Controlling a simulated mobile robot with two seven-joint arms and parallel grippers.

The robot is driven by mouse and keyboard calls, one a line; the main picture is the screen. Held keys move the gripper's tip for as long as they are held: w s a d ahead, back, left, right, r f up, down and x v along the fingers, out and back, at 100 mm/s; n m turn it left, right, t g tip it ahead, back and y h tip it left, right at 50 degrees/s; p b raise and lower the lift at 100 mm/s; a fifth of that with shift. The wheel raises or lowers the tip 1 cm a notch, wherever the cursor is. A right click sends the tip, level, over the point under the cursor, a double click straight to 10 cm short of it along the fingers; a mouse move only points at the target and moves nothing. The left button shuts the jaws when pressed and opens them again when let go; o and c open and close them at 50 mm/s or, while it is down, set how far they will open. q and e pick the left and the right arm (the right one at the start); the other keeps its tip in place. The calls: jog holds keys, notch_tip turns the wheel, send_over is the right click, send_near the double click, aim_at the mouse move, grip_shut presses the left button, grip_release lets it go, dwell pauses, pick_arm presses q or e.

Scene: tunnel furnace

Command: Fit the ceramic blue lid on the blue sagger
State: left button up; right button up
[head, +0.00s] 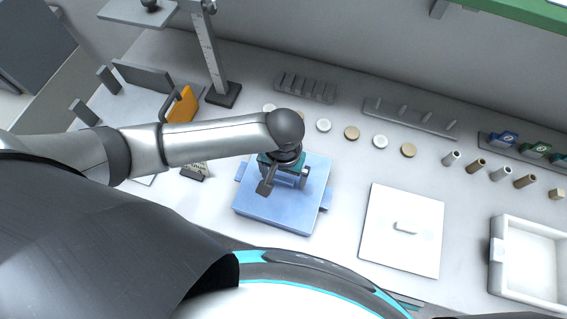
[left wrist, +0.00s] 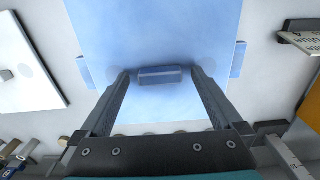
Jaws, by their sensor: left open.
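The blue lid (head: 274,212) is a light blue square plate with a small bar handle, lying over the blue sagger (head: 326,200). The sagger's side lugs stick out on two sides; the lid hides its inside. In the left wrist view the lid (left wrist: 160,30) and the sagger's lug (left wrist: 238,58) also show. I cannot tell whether the lid is fully seated. My left gripper (head: 286,182) is open above the lid. Its fingers (left wrist: 160,72) stand on either side of the handle (left wrist: 160,76), with gaps visible. My right gripper is out of view.
A white lid (head: 390,245) lies to the right, with an open white sagger (head: 527,262) beyond it. Small discs (head: 351,133) and cylinders (head: 475,166) line the back. An orange-handled item (head: 182,106) and a post stand (head: 222,93) are at left.

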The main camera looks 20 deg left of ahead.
pick_arm(q)
notch_tip(320, 180, up, 15)
jog(key=p, duration=0.2)
jog(key=shift+d, duration=0.1)
dwell(0.4)
